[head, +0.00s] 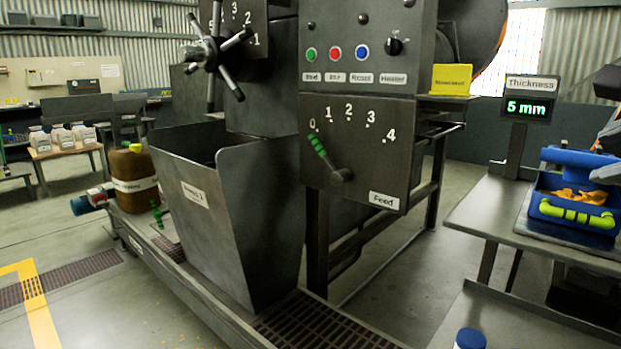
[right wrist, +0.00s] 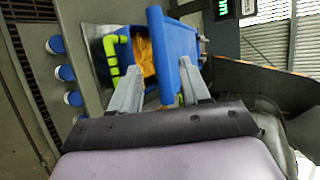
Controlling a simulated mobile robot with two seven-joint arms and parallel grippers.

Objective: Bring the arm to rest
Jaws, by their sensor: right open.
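My right gripper (head: 606,152) is partly in view at the right edge of the head view, close to a blue container (head: 572,160) with a yellow-green handle (head: 577,215). In the right wrist view its two grey fingers (right wrist: 158,88) are spread apart. Beyond and between them is the blue container (right wrist: 187,68), with orange material (right wrist: 146,56) inside and its yellow-green handle (right wrist: 112,56) to the left. Nothing is seen held in the fingers; I cannot tell whether they touch the container. My left gripper is not in view.
The container stands on a grey side table (head: 490,212) beside a "5 mm" thickness display (head: 527,107). A large machine with a feed lever (head: 328,157) and hopper (head: 215,215) fills the middle. Blue-capped jars (right wrist: 66,73) stand below the table. Floor between machine and table is open.

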